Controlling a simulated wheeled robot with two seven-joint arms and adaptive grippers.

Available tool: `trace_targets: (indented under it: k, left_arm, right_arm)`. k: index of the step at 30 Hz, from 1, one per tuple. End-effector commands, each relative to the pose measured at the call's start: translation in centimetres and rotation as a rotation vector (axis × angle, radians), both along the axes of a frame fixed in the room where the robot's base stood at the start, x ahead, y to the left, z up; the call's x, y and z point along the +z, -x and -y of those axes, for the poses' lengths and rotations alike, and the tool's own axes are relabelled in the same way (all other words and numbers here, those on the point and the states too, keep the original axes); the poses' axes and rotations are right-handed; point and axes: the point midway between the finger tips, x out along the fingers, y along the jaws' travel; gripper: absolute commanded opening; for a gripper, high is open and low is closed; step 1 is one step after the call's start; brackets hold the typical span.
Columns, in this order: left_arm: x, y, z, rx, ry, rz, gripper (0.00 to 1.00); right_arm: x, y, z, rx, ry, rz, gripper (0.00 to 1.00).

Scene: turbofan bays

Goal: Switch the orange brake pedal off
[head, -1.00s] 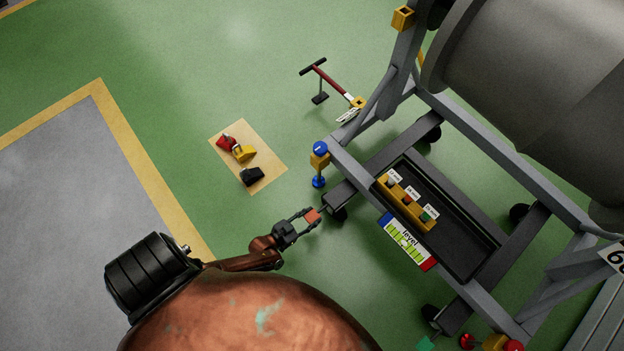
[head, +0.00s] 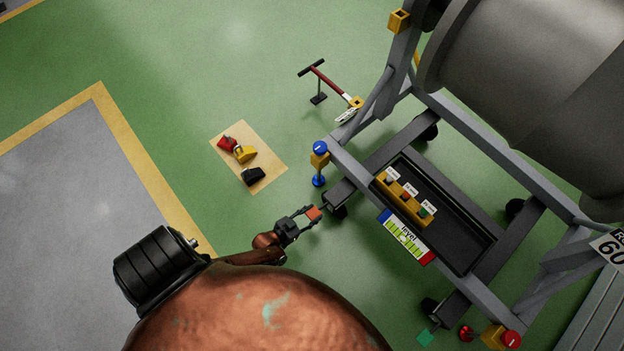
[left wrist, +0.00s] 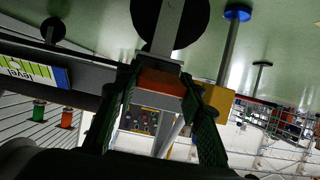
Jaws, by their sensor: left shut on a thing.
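The orange brake pedal (head: 314,213) sits by a caster at the near corner of the grey engine stand. My left gripper (head: 308,217) is at the pedal, its fingers closed around it. In the left wrist view the orange pedal (left wrist: 161,84) lies between the two green-black fingertips of my left gripper (left wrist: 160,95), in front of the dark caster wheel (left wrist: 170,20). The pedal's tilt is hard to judge. My right gripper is not in view.
The engine stand frame (head: 395,140) fills the right side, with a level strip (head: 407,239) and tray (head: 465,245). A blue-topped jack post (head: 319,165) stands close to the pedal. Chocks (head: 245,154) lie on a tan mat (head: 262,183). Open green floor lies left.

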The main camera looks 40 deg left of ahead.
Motion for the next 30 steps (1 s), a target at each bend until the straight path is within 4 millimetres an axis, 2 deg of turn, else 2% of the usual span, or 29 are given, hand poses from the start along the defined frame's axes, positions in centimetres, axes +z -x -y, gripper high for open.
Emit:
trace_targets:
  k: [1,6,7,14,23,26,30]
  left_arm:
    - [0.7,-0.6,0.0,0.001,0.001,0.018,0.0]
    - [0.8,-0.7,0.0,0.0,0.0,0.02,0.0]
    - [0.8,-0.8,0.0,0.0,0.0,0.02,0.37]
    - [0.5,-0.5,0.0,0.001,0.0,0.012,0.53]
    - [0.3,-0.2,0.0,0.001,-0.001,0.007,0.54]
    - [0.5,0.5,-0.1,0.001,0.001,0.007,0.54]
    - [1.3,2.5,-0.3,0.001,0.001,0.005,0.54]
  right_arm:
    - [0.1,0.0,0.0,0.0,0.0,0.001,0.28]
    - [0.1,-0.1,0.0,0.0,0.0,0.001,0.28]
    - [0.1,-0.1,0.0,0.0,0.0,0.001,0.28]
    - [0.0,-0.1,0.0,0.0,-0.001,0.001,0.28]
    - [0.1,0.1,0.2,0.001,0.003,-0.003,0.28]
    - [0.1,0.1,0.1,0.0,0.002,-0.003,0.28]
    - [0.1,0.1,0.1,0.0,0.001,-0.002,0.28]
